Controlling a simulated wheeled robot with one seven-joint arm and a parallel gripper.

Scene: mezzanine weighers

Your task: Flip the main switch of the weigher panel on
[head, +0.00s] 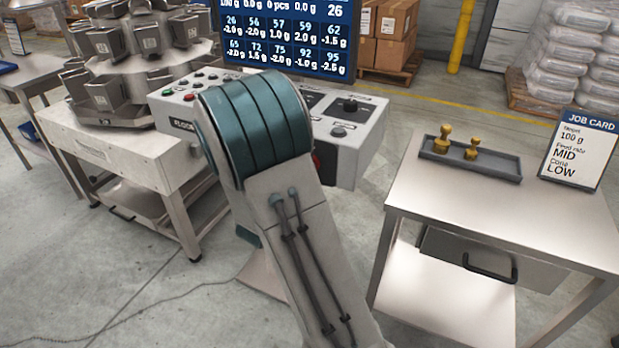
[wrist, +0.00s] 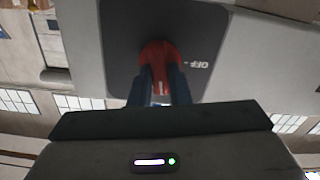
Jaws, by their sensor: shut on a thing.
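The weigher panel (head: 362,132) is a light grey console with buttons and a dark knob, partly hidden behind my arm in the head view. A bit of red (head: 317,160) shows on its front face beside my arm. In the wrist view the red main switch handle (wrist: 159,53) stands on a dark plate (wrist: 122,40) with a white OFF mark to its right. My gripper (wrist: 158,84) has its blue fingers shut on the red handle, one on each side. Any ON mark is out of sight. In the head view my gripper is hidden behind my arm.
A steel table (head: 428,194) at right holds a dark tray (head: 485,170) with brass weights and a job card (head: 580,150). A multihead weigher (head: 120,70) stands on a bench at left. A blue display (head: 290,35) rises behind the panel. A cable (head: 150,303) lies on the floor.

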